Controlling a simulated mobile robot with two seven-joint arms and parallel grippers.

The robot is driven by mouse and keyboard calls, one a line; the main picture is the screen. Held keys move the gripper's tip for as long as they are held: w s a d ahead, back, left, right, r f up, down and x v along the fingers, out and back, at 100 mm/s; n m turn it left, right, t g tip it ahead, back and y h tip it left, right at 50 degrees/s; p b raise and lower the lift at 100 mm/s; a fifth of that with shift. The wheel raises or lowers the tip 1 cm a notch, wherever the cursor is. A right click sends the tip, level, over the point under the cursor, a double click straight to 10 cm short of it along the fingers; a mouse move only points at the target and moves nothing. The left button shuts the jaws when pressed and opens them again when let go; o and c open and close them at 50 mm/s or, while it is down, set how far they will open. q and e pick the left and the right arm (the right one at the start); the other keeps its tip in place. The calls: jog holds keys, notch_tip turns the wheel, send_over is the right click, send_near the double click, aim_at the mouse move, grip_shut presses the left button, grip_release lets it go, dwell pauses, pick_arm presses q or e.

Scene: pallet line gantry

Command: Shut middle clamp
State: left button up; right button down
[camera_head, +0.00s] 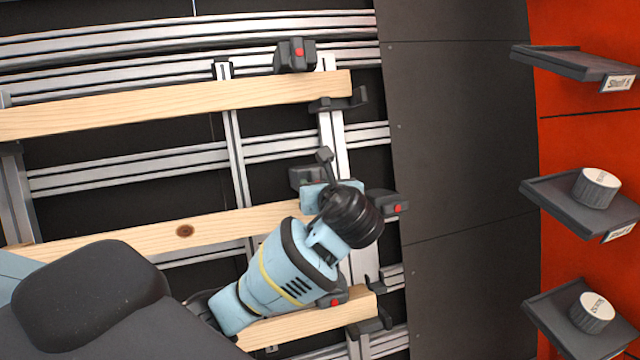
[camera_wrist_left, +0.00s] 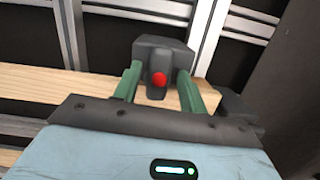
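The middle clamp (camera_head: 303,178) is a dark grey block by the middle wooden board (camera_head: 185,231), partly hidden by my left gripper (camera_head: 318,184). In the left wrist view, the dark clamp block (camera_wrist_left: 163,52) with a round red button sits across the far edge of the board (camera_wrist_left: 60,84), near its right end. The green fingers of my left gripper (camera_wrist_left: 160,85) stand apart, one on each side of this block. I see no clear grip on it, and contact is hard to judge. My right gripper is out of view.
Similar clamps stand at the upper board (camera_head: 296,53) and the lower board (camera_head: 334,299). Another dark block (camera_head: 386,203) with a red button is right of my wrist. Metal rails (camera_head: 130,170) run behind. Shelves with round pieces (camera_head: 596,187) line the right wall.

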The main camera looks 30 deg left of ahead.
pick_arm(q)
jog(key=r+v, duration=0.1)
jog(key=v, duration=0.8)
jog(key=shift+w+a+r, duration=0.2)
dwell(0.3)
